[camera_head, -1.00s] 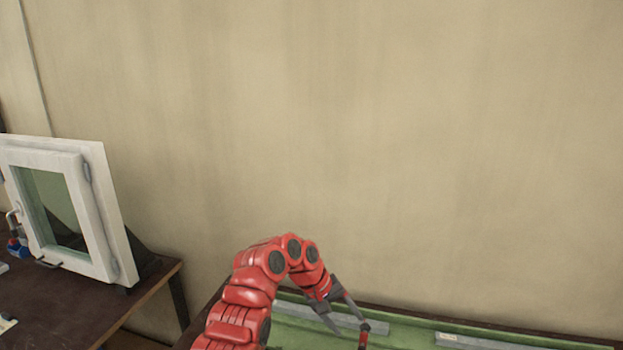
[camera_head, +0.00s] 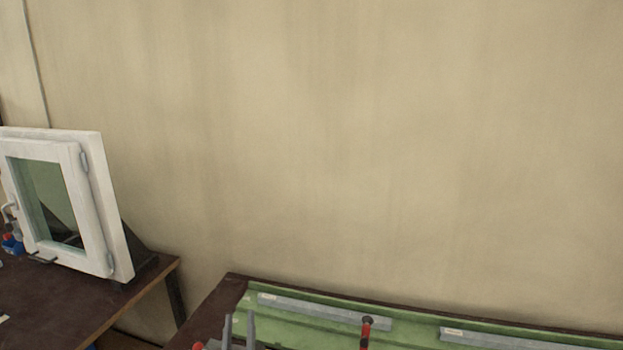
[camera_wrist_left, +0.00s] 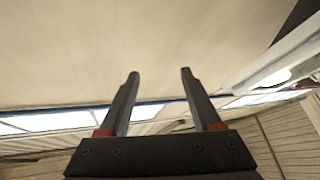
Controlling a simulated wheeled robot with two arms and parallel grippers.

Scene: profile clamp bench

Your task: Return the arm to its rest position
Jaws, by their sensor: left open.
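My left gripper (camera_head: 240,316) shows at the bottom edge of the head view, its two grey fingers pointing up in front of the green bench's left end. A bit of my red arm shows beside it; the rest is out of frame. In the left wrist view the gripper (camera_wrist_left: 158,73) is open, with its fingers apart and nothing between them. Beyond them are a pale surface and bright window-like strips. My right gripper is not in view.
The green bench bed (camera_head: 405,333) carries two grey profiles, one left (camera_head: 320,309) and one right (camera_head: 500,340). A red-handled clamp (camera_head: 366,328) stands by the left profile. A white window frame (camera_head: 85,215) stands on a brown table (camera_head: 75,305) at left.

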